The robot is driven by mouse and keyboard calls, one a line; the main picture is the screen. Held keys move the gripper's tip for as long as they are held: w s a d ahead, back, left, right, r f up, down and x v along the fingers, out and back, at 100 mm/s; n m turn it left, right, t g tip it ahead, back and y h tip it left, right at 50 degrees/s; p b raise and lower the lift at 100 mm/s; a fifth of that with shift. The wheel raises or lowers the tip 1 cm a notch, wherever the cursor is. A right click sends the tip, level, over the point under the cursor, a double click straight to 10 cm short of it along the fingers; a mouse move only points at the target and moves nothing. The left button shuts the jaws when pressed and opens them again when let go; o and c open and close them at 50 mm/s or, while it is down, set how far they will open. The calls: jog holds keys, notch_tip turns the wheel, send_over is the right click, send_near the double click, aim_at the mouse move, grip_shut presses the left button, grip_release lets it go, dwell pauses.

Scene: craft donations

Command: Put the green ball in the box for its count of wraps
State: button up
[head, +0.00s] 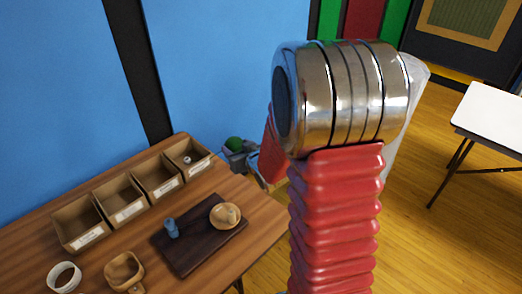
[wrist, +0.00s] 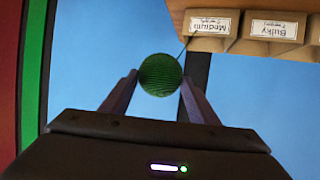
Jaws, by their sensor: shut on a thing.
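The green ball (head: 234,143) is held up in the air off the right end of the table, near the rightmost box. My gripper (wrist: 159,80) is shut on the ball (wrist: 160,75), with one finger on each side. Fine lines cover the ball. Four open cardboard boxes stand in a row: leftmost (head: 80,237), second (head: 125,211), third (head: 166,186) and rightmost (head: 199,167). Their labels are too small to read in the head view. In the wrist view, upside-down labels read "Medium" (wrist: 210,23) and "Bulky" (wrist: 275,28). A small pale thing lies in the rightmost box.
In front of the boxes, a dark board (head: 188,256) holds a blue object (head: 171,229) and a wooden bowl (head: 225,215). A white table (head: 492,115) stands apart at right.

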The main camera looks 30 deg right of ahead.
jog(key=w+a+r+y, duration=0.1)
jog(key=a+r, duration=0.1)
jog(key=a, duration=1.2)
jog(key=shift+w+a+r+n, duration=0.15)
jog(key=shift+w+a+n, duration=0.2)
jog(key=shift+w+n, duration=0.05)
